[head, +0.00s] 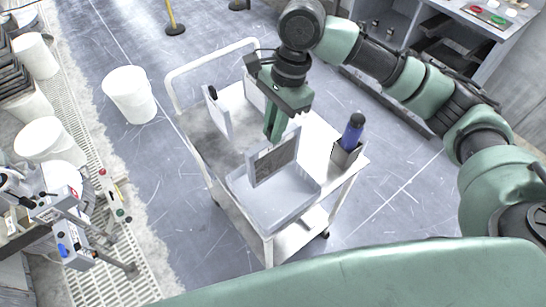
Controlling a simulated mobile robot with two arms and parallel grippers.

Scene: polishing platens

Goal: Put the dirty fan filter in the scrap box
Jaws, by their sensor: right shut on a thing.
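My right gripper (274,134) points down and is shut on the upper edge of the dirty fan filter (274,163), a flat panel with a dark grey-brown face and a pale frame. The filter hangs upright over a light grey open box (272,215) at the near end of a white cart; this looks like the scrap box, though no label can be read. The filter's lower edge overlaps the box opening in the picture. I cannot tell whether it touches the box. My left gripper is out of view.
On the cart (205,137), a small metal holder (345,155) with a blue bottle (353,131) stands right of the box. A pale upright panel (219,112) is at the left. White buckets (130,95) stand on the floor. A workbench is at the upper right.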

